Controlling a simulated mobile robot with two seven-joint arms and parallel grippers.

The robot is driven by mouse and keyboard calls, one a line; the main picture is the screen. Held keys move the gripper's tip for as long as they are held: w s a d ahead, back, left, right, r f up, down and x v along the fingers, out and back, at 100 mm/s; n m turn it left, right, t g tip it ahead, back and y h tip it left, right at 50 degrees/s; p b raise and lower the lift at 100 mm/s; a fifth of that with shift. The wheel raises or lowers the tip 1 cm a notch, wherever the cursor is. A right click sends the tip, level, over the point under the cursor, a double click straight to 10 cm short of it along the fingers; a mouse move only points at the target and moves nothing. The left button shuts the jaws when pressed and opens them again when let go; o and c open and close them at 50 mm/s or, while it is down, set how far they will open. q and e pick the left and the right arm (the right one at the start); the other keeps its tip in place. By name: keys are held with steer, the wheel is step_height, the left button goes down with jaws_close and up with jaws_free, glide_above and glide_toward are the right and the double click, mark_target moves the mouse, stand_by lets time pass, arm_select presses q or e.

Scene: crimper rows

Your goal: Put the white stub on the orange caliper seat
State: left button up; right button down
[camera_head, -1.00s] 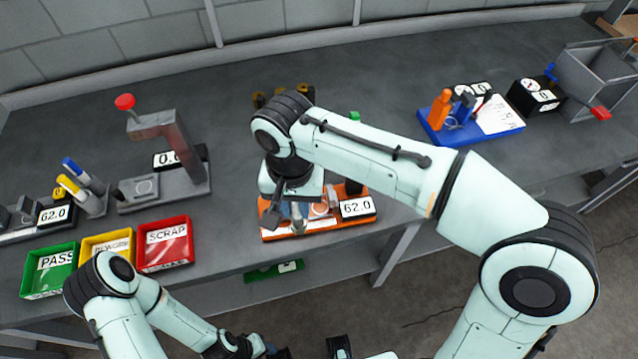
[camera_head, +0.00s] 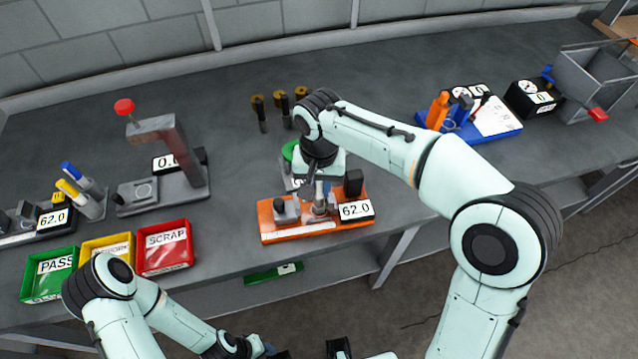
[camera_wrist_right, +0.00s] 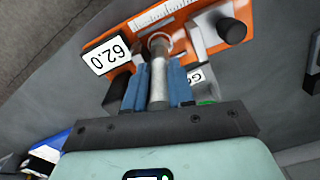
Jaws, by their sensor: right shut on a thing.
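The orange caliper (camera_head: 270,232) lies on the bench near its front edge, with a 62.0 display at its right end. It also shows at the top of the right wrist view (camera_wrist_right: 265,15). My right gripper (camera_wrist_right: 157,85) is shut on the white stub (camera_wrist_right: 158,78), a pale cylinder between the blue fingers. The stub points at the round ring seat (camera_wrist_right: 157,40) on the caliper; I cannot tell whether it touches. In the head view my right gripper (camera_head: 318,188) is over the caliper's middle. My left gripper (camera_head: 262,347) is low at the bottom edge, its fingers unclear.
Green, yellow and red trays (camera_head: 165,247) stand to the left, with a red-knobbed press (camera_head: 160,150) behind. Several gold-topped pins (camera_head: 285,103) stand behind my right wrist. A blue board (camera_head: 470,125) lies at the right.

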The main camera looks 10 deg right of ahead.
arm_select(q)
steer(key=shift+f, duration=0.1)
arm_select(e)
steer(key=c, duration=1.4)
jaws_free()
steer(key=shift+f, duration=0.2)
steer(key=o, duration=0.4)
steer(key=shift+o, duration=0.2)
step_height(320, 180, up, 12)
steer(key=shift+r+p, duration=0.25)
steer(key=shift+p, duration=1)
arm_select(q)
steer(key=w+r, duration=0.2)
steer(key=r, duration=0.1)
steer(key=shift+r, duration=0.1)
steer(key=shift+s, duration=0.15)
